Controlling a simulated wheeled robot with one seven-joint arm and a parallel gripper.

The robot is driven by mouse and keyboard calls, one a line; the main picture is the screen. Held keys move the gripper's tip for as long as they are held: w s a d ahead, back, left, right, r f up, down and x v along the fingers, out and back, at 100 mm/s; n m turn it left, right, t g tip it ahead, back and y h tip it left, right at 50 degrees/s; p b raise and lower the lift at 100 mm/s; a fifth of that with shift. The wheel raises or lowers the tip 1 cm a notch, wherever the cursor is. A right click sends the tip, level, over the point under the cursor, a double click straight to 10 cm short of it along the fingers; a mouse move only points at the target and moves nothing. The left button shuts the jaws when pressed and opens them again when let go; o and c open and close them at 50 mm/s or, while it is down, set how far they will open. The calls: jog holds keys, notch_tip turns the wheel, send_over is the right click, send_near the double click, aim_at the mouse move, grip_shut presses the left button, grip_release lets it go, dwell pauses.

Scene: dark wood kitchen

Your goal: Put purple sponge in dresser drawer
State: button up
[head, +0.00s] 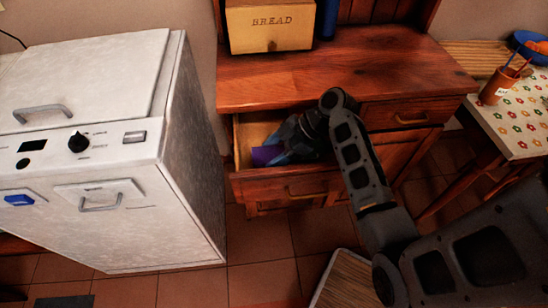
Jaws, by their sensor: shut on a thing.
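The wooden dresser (345,76) stands in the middle of the head view. Its left drawer (243,135) is pulled open, and its pale inside shows. The purple sponge (266,155) shows inside the drawer opening, towards the left. My gripper (279,150) is at the drawer opening and is shut on the sponge. The fingers are dark and partly blurred against the drawer. Whether the sponge touches the drawer bottom cannot be told.
A white appliance (110,150) stands close to the dresser's left side. A bread box (270,25) sits on the dresser top. The right drawer (405,115) is shut. A table with a flowered cloth (520,122) and a pencil cup (498,87) is at the right.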

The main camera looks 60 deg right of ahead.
jog(key=shift+f, duration=1.6)
jog(key=shift+f, duration=0.1)
jog(key=o, duration=1.1)
jog(key=shift+r, duration=0.2)
jog(key=v, duration=1.2)
